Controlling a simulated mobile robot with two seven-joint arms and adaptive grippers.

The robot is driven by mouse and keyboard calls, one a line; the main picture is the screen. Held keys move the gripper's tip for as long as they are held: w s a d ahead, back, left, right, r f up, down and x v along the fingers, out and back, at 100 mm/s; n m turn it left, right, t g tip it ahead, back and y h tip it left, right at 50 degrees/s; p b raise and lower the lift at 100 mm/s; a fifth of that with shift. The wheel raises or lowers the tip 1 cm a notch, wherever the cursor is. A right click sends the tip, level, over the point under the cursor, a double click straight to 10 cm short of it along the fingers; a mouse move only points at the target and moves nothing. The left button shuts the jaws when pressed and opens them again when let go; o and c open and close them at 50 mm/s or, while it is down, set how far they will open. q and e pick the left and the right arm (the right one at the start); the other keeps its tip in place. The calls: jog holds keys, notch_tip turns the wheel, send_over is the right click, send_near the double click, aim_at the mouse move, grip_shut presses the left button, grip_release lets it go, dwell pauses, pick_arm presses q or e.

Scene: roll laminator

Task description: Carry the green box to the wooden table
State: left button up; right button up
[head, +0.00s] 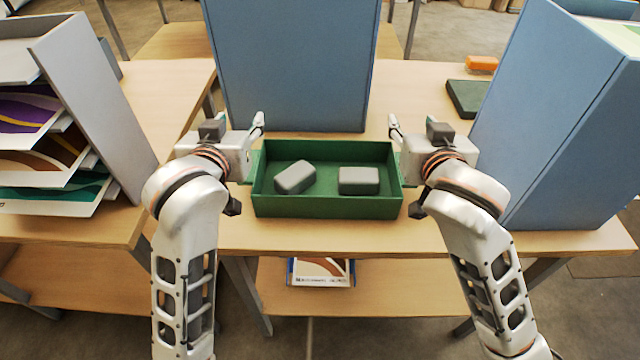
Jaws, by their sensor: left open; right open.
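The open green box (328,207) sits on the wooden table (420,236) near its front edge, with two grey blocks inside it, one at the left (295,177) and one at the right (359,181). My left gripper (250,160) is open at the box's left end. My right gripper (402,160) is open at its right end. The grippers partly cover both ends of the box, and I cannot tell whether the fingers touch it.
A tall blue panel (292,60) stands just behind the box. A blue cabinet (545,120) stands at the right, near a dark green flat item (466,98) and an orange object (482,64). A grey paper rack (95,105) stands at the left. A lower shelf (400,300) holds printed packs (322,272).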

pick_arm(q)
jog(key=f, duration=0.1)
jog(key=b, duration=0.1)
jog(key=s+f+b, duration=0.1)
jog(key=shift+d+f, duration=0.35)
pick_arm(e)
jog(key=f, duration=0.2)
jog(key=s, duration=0.1)
jog(key=shift+d+f, duration=0.35)
jog(key=shift+f, duration=0.05)
pick_arm(q)
jog(key=f, duration=0.1)
jog(key=b, duration=0.1)
jog(key=f+b, duration=0.1)
jog(key=shift+w+a+f, duration=0.15)
jog(key=shift+w+f, duration=0.1)
jog(key=shift+f, duration=0.1)
pick_arm(e)
jog(key=f, duration=0.2)
jog(key=shift+w+a+f, duration=0.15)
jog(key=shift+w+f, duration=0.1)
jog(key=shift+f, duration=0.1)
pick_arm(q)
jog(key=shift+f+b, duration=0.45)
jog(key=shift+f, duration=0.2)
pick_arm(e)
jog(key=shift+f, duration=0.65)
